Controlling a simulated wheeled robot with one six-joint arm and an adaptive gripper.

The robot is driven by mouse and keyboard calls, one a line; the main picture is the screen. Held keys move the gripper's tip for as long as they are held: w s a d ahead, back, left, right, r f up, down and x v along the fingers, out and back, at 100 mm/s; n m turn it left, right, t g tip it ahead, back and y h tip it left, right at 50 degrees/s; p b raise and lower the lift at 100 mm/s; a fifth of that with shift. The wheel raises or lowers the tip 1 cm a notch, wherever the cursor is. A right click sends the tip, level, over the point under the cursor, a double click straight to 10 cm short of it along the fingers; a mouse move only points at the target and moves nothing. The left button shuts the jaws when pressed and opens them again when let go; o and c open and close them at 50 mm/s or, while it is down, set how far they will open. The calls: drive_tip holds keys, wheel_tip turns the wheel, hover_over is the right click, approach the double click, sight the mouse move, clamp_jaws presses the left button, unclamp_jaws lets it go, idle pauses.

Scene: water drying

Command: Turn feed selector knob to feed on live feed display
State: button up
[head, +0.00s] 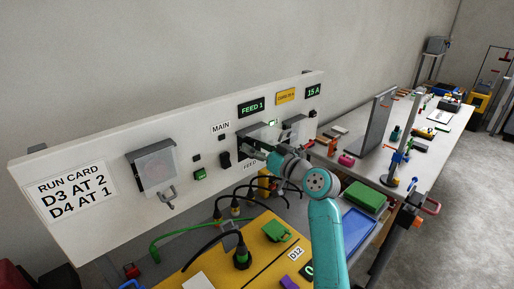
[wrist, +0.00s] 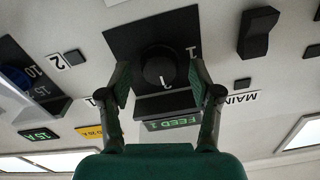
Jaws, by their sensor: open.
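The live feed display (head: 250,107) on the white panel reads FEED 1 in green; it appears upside down in the wrist view (wrist: 172,125). The feed selector knob (wrist: 159,66) is a round black knob on a black square plate (wrist: 125,37). A "1" shows on the plate and a small mark on or by the knob, too unclear to read surely. My gripper (wrist: 160,84) is open, its two fingers on either side of the knob in the picture; I cannot tell if they touch it. In the head view my gripper (head: 279,150) hides the knob.
A MAIN switch (head: 225,159), a covered box (head: 153,166) and a run card (head: 70,187) are on the panel. A yellow board (head: 205,265) with cables and plugs lies below. A yellow label (head: 286,96) and a 15 A display (head: 313,91) sit at upper right.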

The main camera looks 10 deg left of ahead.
drive_tip(key=c, duration=1.1)
drive_tip(key=shift+c, duration=0.2)
drive_tip(key=shift+n, duration=0.3)
drive_tip(key=n, duration=0.3)
drive_tip(key=shift+a+n, duration=0.1)
drive_tip(key=shift+n, duration=0.3)
drive_tip(key=n, duration=0.4)
drive_tip(key=shift+s+n, duration=0.1)
drive_tip(key=shift+n, duration=0.2)
drive_tip(key=n, duration=0.4)
drive_tip(key=shift+a+f, duration=0.1)
drive_tip(key=shift+f+n, duration=0.1)
drive_tip(key=shift+n, duration=2.4)
